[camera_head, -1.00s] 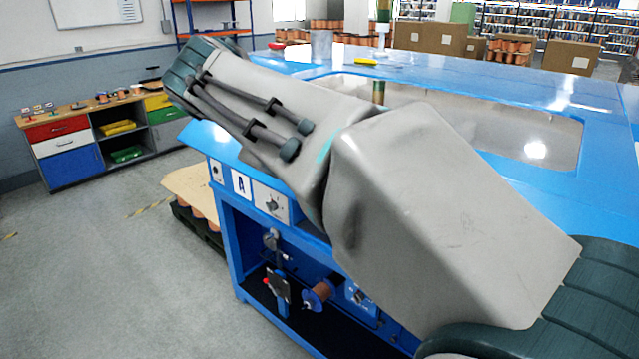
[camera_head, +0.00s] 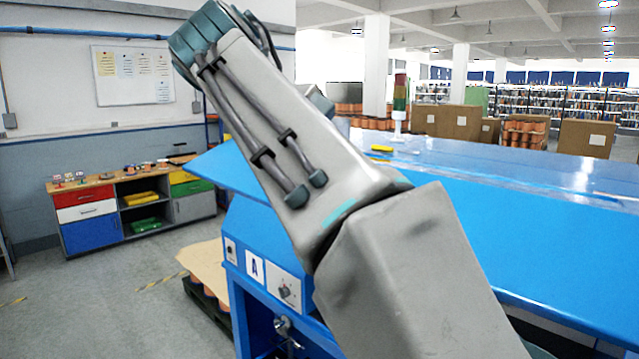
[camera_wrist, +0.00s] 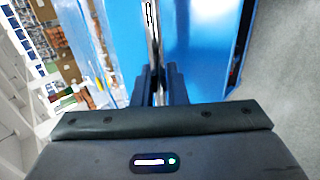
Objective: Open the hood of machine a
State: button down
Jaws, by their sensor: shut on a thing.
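Machine a (camera_head: 262,275), blue with a white "A" label on its front, stands in the middle of the head view. Its blue hood (camera_head: 560,250) runs from behind my arm to the right edge and looks tilted up at the front. My arm crosses in front of it and hides its middle. My gripper (camera_wrist: 160,72) is in the wrist view only, shut on a thin edge or handle of the hood. The blue panel (camera_wrist: 205,45) shows beside the fingers. The exact contact is too small to make out.
A low cabinet with coloured drawers (camera_head: 85,212) stands at the left wall. A pallet (camera_head: 205,300) lies on the floor beside the machine. A signal tower (camera_head: 400,92) and a yellow item (camera_head: 381,148) are behind the hood. The floor at left is open.

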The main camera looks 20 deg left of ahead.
jog(key=shift+w+r, duration=0.15)
jog(key=shift+r, duration=0.35)
jog(key=c, duration=1.5)
grip_release()
jog(key=shift+c, duration=0.2)
jog(key=shift+r, duration=0.1)
